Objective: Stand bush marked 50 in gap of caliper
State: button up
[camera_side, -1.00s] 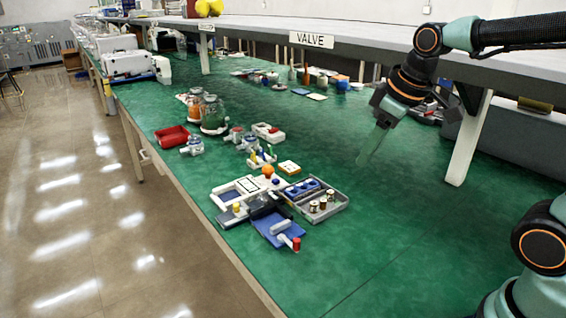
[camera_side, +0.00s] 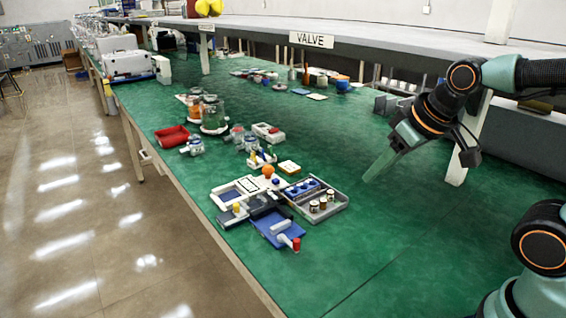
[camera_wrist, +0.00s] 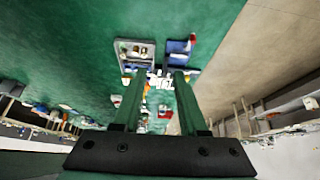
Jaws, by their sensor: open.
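Several small brown-and-white cylinders, likely the bushes, stand in the right part of a grey tray (camera_side: 337,208); one (camera_side: 322,203) is in the middle. Their markings are too small to read, so I cannot tell which is 50. I cannot identify the caliper for certain; a white-and-dark device (camera_side: 236,212) lies left of the tray. My gripper (camera_side: 372,177) is open and empty, above the green bench to the right of the tray and apart from it. In the wrist view my gripper (camera_wrist: 156,84) shows two parted green fingers, with the grey tray (camera_wrist: 122,58) beyond them.
A blue tray (camera_side: 270,236) with a white handle and a red-ended part lies in front of the grey tray. An orange ball (camera_side: 268,170), jars (camera_side: 212,115) and a red bin (camera_side: 172,136) stand farther back. The green bench right of the trays is clear.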

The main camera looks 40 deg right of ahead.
jog(key=w+d+f+t, duration=0.2)
jog(key=w+d+f, duration=0.1)
jog(key=w+f, duration=0.45)
jog(key=n+t+h, duration=0.2)
send_near(325, 202)
jog(key=shift+x, duration=4.7)
grip_shut()
